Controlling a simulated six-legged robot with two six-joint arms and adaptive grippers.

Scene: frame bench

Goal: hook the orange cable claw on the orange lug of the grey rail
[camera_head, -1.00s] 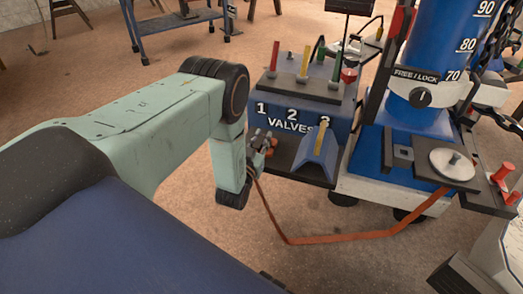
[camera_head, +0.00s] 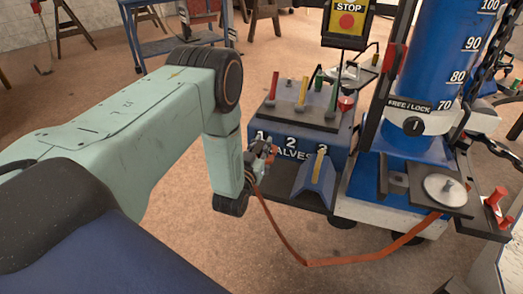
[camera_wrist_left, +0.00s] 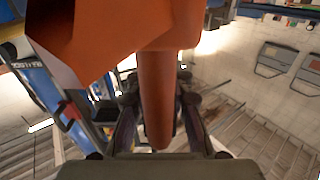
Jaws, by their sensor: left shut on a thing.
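My left gripper (camera_head: 261,158) is beside the left side of the valve bench in the head view, shut on the orange cable claw. The claw is mostly hidden there by the fingers. In the left wrist view the orange claw (camera_wrist_left: 158,95) fills the upper middle, between the dark fingers. The orange cable (camera_head: 345,262) hangs from the gripper in a low slack loop and rises to the right, to the platform beside the blue column. I cannot make out the grey rail or its orange lug in these views. My right gripper is not in view.
The valve bench (camera_head: 318,125) carries coloured levers and stands just right of my left gripper. The blue column (camera_head: 418,115) rises to its right. A yellow stop panel (camera_head: 347,22) stands behind. A blue trolley (camera_head: 165,32) is at the back. Open floor lies left of the bench.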

